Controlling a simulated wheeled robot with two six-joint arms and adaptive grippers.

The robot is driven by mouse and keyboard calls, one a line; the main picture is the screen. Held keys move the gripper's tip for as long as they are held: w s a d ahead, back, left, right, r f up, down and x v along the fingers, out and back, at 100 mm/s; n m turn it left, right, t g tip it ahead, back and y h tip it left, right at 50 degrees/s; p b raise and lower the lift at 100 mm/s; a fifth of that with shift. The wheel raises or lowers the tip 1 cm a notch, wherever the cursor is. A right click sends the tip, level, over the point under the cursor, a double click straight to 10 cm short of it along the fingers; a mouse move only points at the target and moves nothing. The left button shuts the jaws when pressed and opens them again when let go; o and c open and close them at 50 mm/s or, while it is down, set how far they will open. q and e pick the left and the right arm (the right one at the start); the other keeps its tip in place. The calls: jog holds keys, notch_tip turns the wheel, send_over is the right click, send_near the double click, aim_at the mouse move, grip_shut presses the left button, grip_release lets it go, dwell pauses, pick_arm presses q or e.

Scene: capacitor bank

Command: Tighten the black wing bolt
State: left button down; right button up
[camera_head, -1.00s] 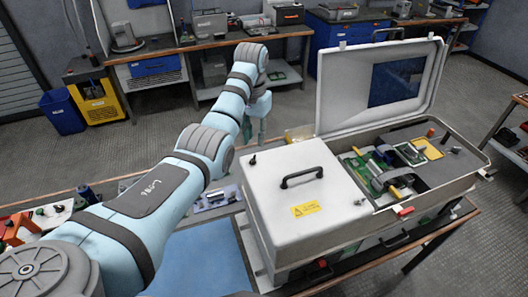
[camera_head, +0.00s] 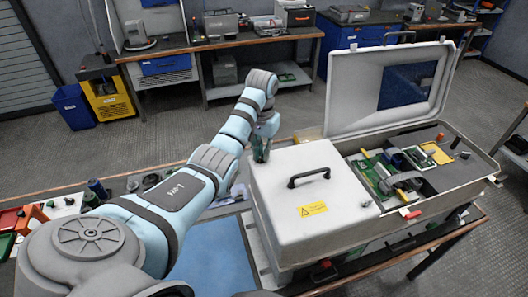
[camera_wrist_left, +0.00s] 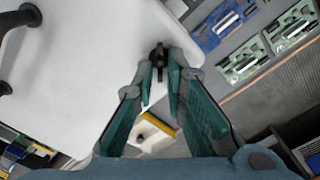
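The black wing bolt (camera_wrist_left: 158,56) stands on the corner of the white cover (camera_wrist_left: 90,75) in the left wrist view. In the head view my left gripper (camera_head: 261,153) is at the cover's back left corner and hides the bolt there. In the left wrist view my left gripper (camera_wrist_left: 160,72) has its teal fingers a narrow gap apart, with the bolt between or just beyond the tips. I cannot tell whether the fingers touch it. My right gripper is not in view.
A black handle (camera_head: 309,176) and a yellow label (camera_head: 312,209) are on the cover. The grey case's lid (camera_head: 388,80) stands open behind electronic parts (camera_head: 400,178). A blue mat (camera_head: 215,255) lies on the bench to the left.

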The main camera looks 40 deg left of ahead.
pick_arm(q)
jog(key=shift+d+m, duration=0.2)
jog(key=shift+m, duration=2)
jog(key=shift+d+m, duration=0.2)
jog(key=shift+m, duration=2.1)
jog(key=c, duration=1.8)
grip_release()
jog(key=shift+s, duration=0.1)
